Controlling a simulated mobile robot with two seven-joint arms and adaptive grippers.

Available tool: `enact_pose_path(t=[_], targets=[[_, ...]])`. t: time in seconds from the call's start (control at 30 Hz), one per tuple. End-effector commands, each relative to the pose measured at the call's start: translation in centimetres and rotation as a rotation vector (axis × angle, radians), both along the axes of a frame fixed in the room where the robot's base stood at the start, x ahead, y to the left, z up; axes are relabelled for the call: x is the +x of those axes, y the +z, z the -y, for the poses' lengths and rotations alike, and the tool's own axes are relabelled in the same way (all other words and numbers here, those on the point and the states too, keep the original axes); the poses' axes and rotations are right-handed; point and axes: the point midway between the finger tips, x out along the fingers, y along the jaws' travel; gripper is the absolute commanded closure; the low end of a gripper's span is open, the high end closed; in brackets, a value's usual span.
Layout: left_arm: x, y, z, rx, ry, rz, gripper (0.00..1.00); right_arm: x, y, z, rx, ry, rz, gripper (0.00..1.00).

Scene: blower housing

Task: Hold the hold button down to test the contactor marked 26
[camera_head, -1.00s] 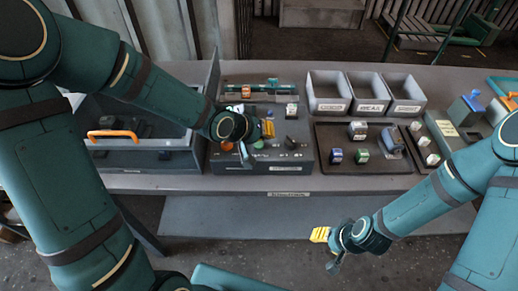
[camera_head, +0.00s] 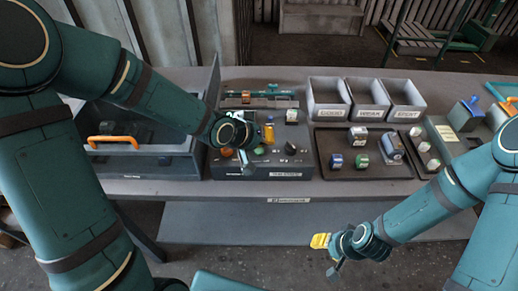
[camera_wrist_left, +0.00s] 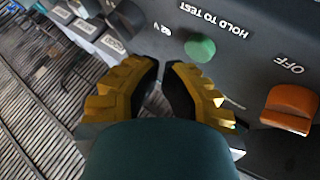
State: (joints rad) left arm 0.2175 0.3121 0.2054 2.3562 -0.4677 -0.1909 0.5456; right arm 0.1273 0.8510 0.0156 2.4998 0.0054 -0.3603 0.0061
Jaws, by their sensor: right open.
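The green hold button (camera_wrist_left: 200,48) is in the left wrist view, beside the words HOLD TO TEST on the dark test panel (camera_wrist_left: 240,75). My right gripper (camera_head: 322,254) is open and empty in front of the table. I cannot read a 26 on any contactor.
Three grey bins (camera_head: 328,95) stand behind a dark tray (camera_head: 375,173) holding several contactors (camera_head: 336,160). An open case (camera_head: 140,160) with an orange handle is at left. Free floor lies in front.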

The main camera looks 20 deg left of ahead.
Motion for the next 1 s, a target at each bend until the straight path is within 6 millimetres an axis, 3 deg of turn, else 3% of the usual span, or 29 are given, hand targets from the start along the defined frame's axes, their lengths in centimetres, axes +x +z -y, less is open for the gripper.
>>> enact_pose_path(t=[1.0], targets=[[0.0, -0.86, 0.01, 0.0, 0.0, 0.0, 1.0, -0.01, -0.7, -0.01, 0.0, 0.0, 0.0, 0.53]])
